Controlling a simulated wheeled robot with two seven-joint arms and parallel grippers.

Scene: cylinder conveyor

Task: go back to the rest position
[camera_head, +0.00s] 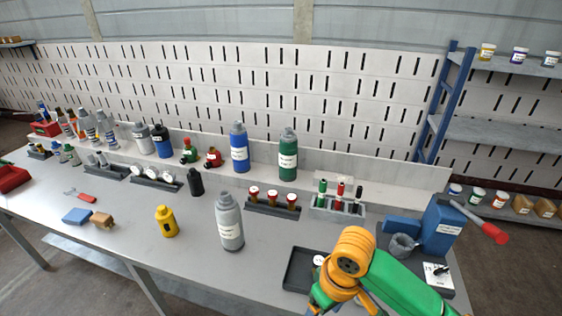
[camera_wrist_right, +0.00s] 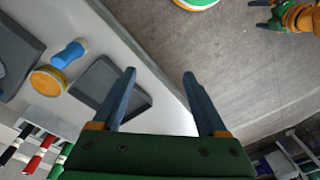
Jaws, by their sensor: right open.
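My right gripper (camera_head: 333,307) is low at the front edge of the table in the head view, below its orange wrist joint and partly cut off. In the right wrist view my right gripper (camera_wrist_right: 158,75) has its two blue-grey fingers apart with nothing between them. A gripper with an orange and green wrist, which I take to be my left gripper (camera_wrist_right: 262,15), shows small at the top right of that view. Its fingers look apart and empty. My left arm does not show in the head view.
The grey table (camera_head: 120,240) holds a grey bottle (camera_head: 229,222), a yellow bottle (camera_head: 166,222) and a tube rack (camera_head: 338,209). A dark tray (camera_head: 297,272) lies beside my right gripper. A blue box (camera_head: 442,228) stands right. Bare floor (camera_wrist_right: 245,75) lies beyond the table edge.

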